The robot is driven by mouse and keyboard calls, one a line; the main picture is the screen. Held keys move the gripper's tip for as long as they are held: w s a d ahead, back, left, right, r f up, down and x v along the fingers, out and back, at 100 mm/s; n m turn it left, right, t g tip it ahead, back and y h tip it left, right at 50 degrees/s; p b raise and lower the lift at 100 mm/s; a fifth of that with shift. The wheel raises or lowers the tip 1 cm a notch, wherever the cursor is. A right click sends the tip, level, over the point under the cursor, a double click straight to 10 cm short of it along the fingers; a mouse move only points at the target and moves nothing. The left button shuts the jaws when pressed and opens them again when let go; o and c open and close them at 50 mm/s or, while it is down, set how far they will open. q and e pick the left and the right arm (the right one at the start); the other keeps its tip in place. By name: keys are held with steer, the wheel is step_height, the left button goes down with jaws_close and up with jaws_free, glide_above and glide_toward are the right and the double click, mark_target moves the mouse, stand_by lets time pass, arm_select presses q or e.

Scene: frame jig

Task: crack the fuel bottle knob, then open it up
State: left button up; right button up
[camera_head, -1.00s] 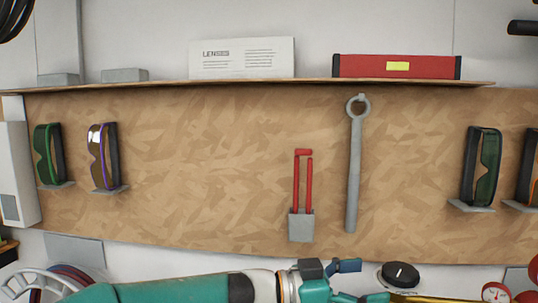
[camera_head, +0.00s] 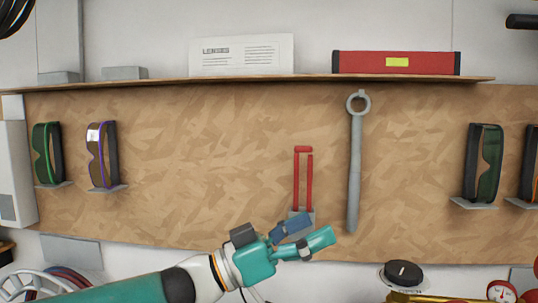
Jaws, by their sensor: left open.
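The black round knob (camera_head: 403,273) with a pale pointer mark sits at the bottom edge, right of centre. A light label ring lies under it, and brass-coloured parts (camera_head: 410,298) show just below. The bottle itself is out of view. My left gripper (camera_head: 316,228) is open and empty, up and to the left of the knob and apart from it. Its blue and teal fingers point to the upper right, in front of the lower part of a red-handled tool. My right gripper is not in view.
A chipboard panel (camera_head: 220,170) holds the red-handled tool (camera_head: 303,175), a grey ring-ended bar (camera_head: 355,170) and safety glasses (camera_head: 487,165). A gauge (camera_head: 501,292) stands right of the knob. A shelf (camera_head: 310,78) runs above the panel.

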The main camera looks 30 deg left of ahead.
arm_select(q)
steer(key=a+r+n+t+y+b, duration=0.1)
steer(key=a+r+n+t+y, duration=0.2)
steer(key=n, duration=0.6)
steer(key=s+a+r+n+t+y+b, duration=0.1)
steer(key=a+r+n+t+y, duration=0.2)
steer(key=r+n+t+y, duration=0.4)
steer(key=shift+a+r+n+t, duration=0.25)
steer(key=shift+r+n+t, duration=0.65)
steer(key=shift+n+t, duration=0.2)
steer(key=shift+s, duration=0.1)
